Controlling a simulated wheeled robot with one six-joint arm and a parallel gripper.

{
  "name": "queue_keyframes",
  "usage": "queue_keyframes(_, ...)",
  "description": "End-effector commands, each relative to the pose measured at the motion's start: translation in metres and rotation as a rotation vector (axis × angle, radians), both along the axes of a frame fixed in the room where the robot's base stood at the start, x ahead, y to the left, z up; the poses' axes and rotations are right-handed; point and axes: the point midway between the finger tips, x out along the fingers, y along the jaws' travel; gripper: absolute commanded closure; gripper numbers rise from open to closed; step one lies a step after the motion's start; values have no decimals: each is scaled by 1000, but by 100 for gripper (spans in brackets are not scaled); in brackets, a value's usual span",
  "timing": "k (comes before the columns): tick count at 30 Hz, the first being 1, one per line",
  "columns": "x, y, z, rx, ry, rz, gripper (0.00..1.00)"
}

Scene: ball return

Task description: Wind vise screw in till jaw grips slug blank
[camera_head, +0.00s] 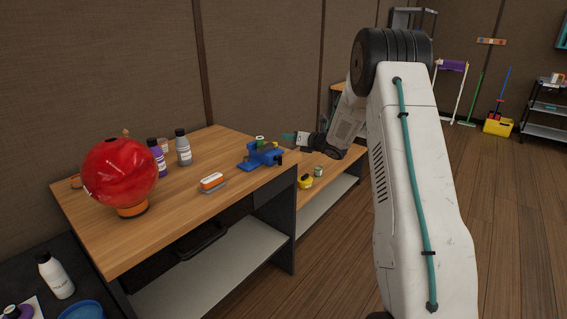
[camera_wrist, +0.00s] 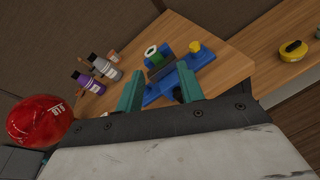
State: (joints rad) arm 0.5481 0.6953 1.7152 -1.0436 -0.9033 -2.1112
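The blue vise (camera_head: 262,157) sits at the right corner of the wooden workbench. In the wrist view the vise (camera_wrist: 158,88) lies beyond my fingers, with a dark jaw face and dark parts near the right finger. A small yellow piece (camera_wrist: 195,47) shows at its far right end; I cannot tell if it is the slug blank. My gripper (camera_head: 288,137) is just right of and above the vise in the head view. Its two teal fingers are apart with nothing held between them (camera_wrist: 161,90). The screw handle is not clearly visible.
A green-and-white roll (camera_wrist: 152,53) stands by the vise. Bottles (camera_head: 183,147), an orange-and-white block (camera_head: 211,181) and a red ball (camera_head: 120,172) on an orange ring share the bench. A yellow tape measure (camera_head: 305,182) lies on the lower bench at right.

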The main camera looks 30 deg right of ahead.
Motion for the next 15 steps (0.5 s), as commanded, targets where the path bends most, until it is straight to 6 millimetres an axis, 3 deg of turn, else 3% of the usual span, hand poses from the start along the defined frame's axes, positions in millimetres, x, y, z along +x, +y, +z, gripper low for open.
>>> queue_keyframes(1,-1,-9,-28,-58,-42,69,62)
queue_keyframes(6,-17,-18,-82,-219,-210,263,62)
queue_keyframes(10,-29,-20,-104,-279,-297,337,62)
queue_keyframes(15,-27,-16,-111,-302,-334,366,62)
